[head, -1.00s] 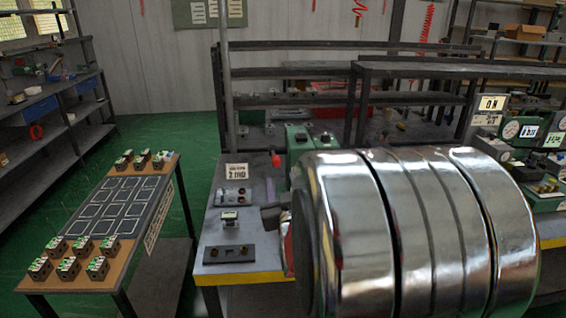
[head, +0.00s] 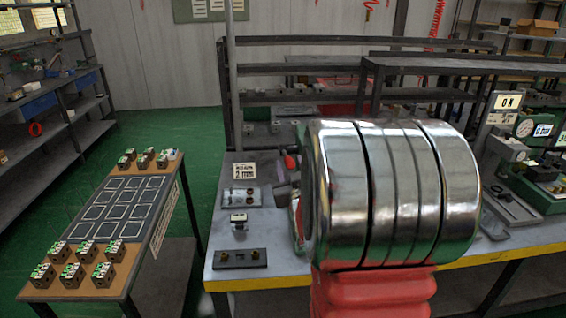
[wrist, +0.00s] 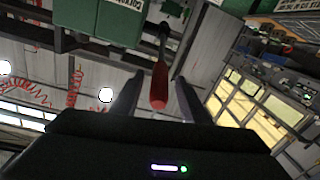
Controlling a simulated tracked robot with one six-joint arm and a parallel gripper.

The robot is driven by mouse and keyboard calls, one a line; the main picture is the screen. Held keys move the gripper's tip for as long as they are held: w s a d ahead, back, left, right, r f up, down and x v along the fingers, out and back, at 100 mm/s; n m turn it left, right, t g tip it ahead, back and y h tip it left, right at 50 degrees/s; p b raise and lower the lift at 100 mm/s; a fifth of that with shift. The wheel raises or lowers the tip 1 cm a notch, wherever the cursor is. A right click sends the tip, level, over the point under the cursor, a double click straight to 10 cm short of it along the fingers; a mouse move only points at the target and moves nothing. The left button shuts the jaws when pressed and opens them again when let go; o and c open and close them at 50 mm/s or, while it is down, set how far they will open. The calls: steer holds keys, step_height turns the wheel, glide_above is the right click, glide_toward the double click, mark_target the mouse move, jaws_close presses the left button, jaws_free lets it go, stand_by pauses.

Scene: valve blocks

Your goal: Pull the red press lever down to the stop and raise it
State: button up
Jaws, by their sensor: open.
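The press lever has a red grip (wrist: 158,86) on a dark rod. In the wrist view it hangs in the gap between my two fingers, with visible space on both sides. My gripper (wrist: 156,92) is open. I cannot tell how deep the grip sits between the fingers. The green press body (wrist: 121,22) with a white label is at the top of the wrist view. In the head view only the red lever tip (head: 290,162) shows, at the left edge of my chrome arm. That arm hides most of the press and my gripper.
A grey bench (head: 222,232) with a yellow front edge carries a 2 mm sign (head: 245,170) and small fixtures. A table (head: 50,285) with several small blocks stands at the left. Green machines (head: 545,195) stand at the right. Green floor lies open between table and shelves.

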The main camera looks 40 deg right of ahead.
steer(key=shift+w+d, duration=0.35)
steer(key=shift+w, duration=0.15)
jaws_close()
stand_by(0.4)
